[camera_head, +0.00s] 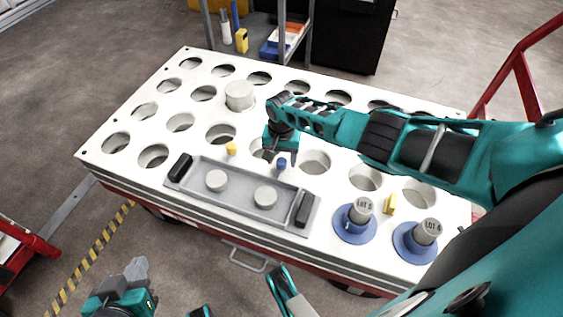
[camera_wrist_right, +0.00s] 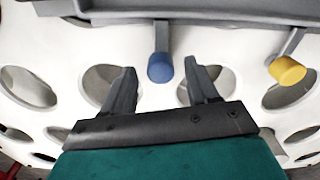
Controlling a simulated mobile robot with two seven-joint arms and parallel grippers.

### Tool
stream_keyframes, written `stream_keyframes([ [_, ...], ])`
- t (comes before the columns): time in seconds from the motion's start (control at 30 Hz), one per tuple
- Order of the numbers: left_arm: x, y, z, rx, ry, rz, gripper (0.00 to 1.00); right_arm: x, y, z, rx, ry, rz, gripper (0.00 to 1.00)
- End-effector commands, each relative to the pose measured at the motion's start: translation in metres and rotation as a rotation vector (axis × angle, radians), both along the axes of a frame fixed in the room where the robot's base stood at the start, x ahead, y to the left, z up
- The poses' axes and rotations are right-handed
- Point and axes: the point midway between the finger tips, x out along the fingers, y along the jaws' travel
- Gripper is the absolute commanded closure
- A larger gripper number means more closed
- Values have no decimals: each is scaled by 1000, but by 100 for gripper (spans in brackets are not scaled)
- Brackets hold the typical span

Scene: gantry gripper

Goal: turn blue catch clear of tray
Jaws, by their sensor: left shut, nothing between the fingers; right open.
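The blue catch (camera_head: 281,163) is at the far long edge of the grey tray (camera_head: 237,203) on the white table. In the right wrist view the blue knob (camera_wrist_right: 160,68) has a grey lever running straight up to the tray edge (camera_wrist_right: 215,14). My right gripper (camera_head: 280,157) is open. In its wrist view the fingertips (camera_wrist_right: 160,75) appear on either side of the blue knob, with gaps; I cannot tell the height between them. The yellow catch (camera_head: 232,148) is farther left along the same edge, its lever also reaching the tray (camera_wrist_right: 287,70). My left gripper (camera_head: 136,270) is shut and empty, off the table's near side.
Two round pucks (camera_head: 265,197) lie in the tray, which has black end handles (camera_head: 305,209). Labelled cylinders on blue bases (camera_head: 355,222) and a yellow block (camera_head: 390,204) stand right of the tray. A white cylinder (camera_head: 239,95) stands farther back. Many holes pierce the tabletop.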

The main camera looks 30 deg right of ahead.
Motion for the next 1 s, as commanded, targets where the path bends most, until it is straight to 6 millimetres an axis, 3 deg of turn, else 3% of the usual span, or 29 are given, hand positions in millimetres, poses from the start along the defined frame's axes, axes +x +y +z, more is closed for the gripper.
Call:
stream_keyframes([
  [0.33, 3, -4, 5, -9, -12, -3, 100, 0, 0, -3, 0, 0, 1, 41],
  [0.9, 0, -2, -2, 0, 1, -5, 100, 0, 0, -3, 0, 0, 0, 95],
  [1.0, 0, -1, -2, 1, 1, -4, 100, 0, 0, -3, 0, 0, 1, 96],
])
